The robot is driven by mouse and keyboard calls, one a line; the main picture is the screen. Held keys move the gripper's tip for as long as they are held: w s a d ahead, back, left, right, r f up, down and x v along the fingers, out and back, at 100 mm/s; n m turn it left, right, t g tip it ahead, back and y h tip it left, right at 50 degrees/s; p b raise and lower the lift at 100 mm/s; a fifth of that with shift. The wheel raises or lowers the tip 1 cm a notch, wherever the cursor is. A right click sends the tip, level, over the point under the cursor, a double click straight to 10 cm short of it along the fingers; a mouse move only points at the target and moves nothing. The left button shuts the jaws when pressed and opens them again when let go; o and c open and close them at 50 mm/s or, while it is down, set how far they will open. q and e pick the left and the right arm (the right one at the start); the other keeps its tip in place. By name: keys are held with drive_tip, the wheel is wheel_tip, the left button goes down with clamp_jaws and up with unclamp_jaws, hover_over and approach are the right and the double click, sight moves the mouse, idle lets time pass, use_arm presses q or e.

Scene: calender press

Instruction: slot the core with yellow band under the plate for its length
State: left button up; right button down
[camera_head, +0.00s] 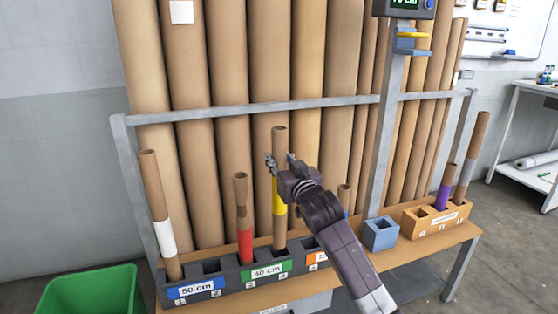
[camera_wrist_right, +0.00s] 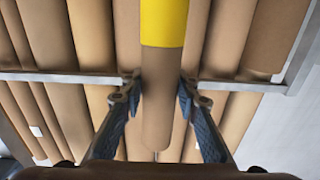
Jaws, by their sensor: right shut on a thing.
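The core with yellow band (camera_head: 279,195) is a brown tube, upright, over the dark slotted rack (camera_head: 210,268). Its lower end is at the slots behind the green "40 cm" plate (camera_head: 266,271); I cannot tell how deep it sits. My right gripper (camera_head: 280,162) is shut on the core above the band. In the right wrist view, the fingers (camera_wrist_right: 157,92) flank the bare brown tube, with the yellow band (camera_wrist_right: 164,22) at the top. My left gripper is not in view.
The rack also holds a red-banded core (camera_head: 244,230), a white-banded core (camera_head: 162,225) by the blue "50 cm" plate (camera_head: 196,288), and an orange plate (camera_head: 317,258). A blue square holder (camera_head: 380,236) and an orange block (camera_head: 435,221) stand right. A rail (camera_head: 230,110) runs behind.

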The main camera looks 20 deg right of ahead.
drive_tip(key=shift+f+b, duration=0.55)
drive_tip(key=shift+b, duration=0.05)
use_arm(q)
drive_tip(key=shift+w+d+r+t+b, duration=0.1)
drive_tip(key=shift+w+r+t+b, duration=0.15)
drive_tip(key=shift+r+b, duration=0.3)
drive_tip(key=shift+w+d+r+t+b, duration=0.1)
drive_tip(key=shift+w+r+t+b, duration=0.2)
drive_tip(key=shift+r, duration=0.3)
use_arm(e)
drive_tip(key=shift+f, duration=3)
drive_tip(key=shift+f, duration=0.1)
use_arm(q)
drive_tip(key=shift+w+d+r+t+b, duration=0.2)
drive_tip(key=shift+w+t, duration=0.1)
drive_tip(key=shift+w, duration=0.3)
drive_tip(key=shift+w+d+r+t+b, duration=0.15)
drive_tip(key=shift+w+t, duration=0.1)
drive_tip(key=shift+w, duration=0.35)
use_arm(e)
drive_tip(key=shift+f, duration=0.45)
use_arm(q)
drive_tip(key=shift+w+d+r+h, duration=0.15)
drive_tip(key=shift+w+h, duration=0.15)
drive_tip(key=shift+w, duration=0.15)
use_arm(e)
drive_tip(key=shift+f, duration=0.2)
